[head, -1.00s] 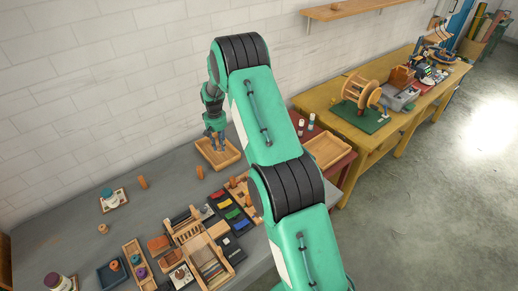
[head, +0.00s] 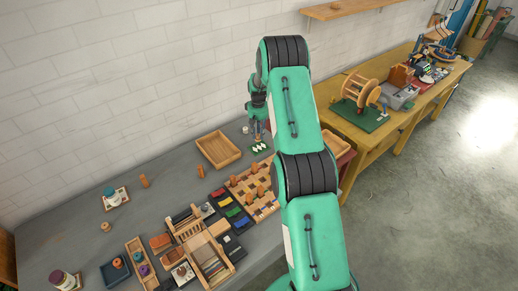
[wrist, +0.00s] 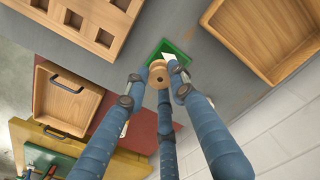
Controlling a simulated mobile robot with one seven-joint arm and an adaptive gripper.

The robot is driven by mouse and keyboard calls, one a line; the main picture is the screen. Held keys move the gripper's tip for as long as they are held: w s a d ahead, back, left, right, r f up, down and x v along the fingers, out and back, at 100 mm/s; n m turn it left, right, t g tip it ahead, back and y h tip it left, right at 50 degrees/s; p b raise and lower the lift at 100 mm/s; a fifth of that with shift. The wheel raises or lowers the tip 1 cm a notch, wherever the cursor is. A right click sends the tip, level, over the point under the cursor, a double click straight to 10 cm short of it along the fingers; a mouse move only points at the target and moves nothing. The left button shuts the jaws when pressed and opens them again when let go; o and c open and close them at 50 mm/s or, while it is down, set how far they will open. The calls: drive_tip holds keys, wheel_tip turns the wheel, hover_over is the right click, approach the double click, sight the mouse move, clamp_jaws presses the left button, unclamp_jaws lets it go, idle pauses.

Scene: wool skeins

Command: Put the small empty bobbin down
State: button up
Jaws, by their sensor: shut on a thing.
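My gripper (wrist: 157,82) is shut on the small empty bobbin (wrist: 158,73), a pale wooden spool with a hole in its end. The bobbin is between the blue fingers, in front of a green mat (wrist: 182,55) with white marks on the grey table. In the head view my gripper (head: 258,136) is just above the green mat (head: 259,148); the bobbin is too small to make out there. I cannot tell how far the bobbin is from the mat.
An empty wooden tray (head: 233,160) lies left of the mat in the head view. A wooden board with square pockets (head: 272,208) holds several upright orange pegs in front. A white small item (head: 245,129) stands behind. Another wooden tray (wrist: 40,92) is on the red surface.

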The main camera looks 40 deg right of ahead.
sight(258, 139)
drive_tip(key=shift+f, duration=0.1)
drive_tip(key=shift+f, duration=3)
drive_tip(key=shift+f, duration=1.9)
drive_tip(key=o, duration=0.7)
drive_tip(key=shift+f, duration=0.1)
drive_tip(key=shift+o, duration=0.2)
wheel_tip(258, 139, up, 12)
drive_tip(key=shift+r, duration=0.15)
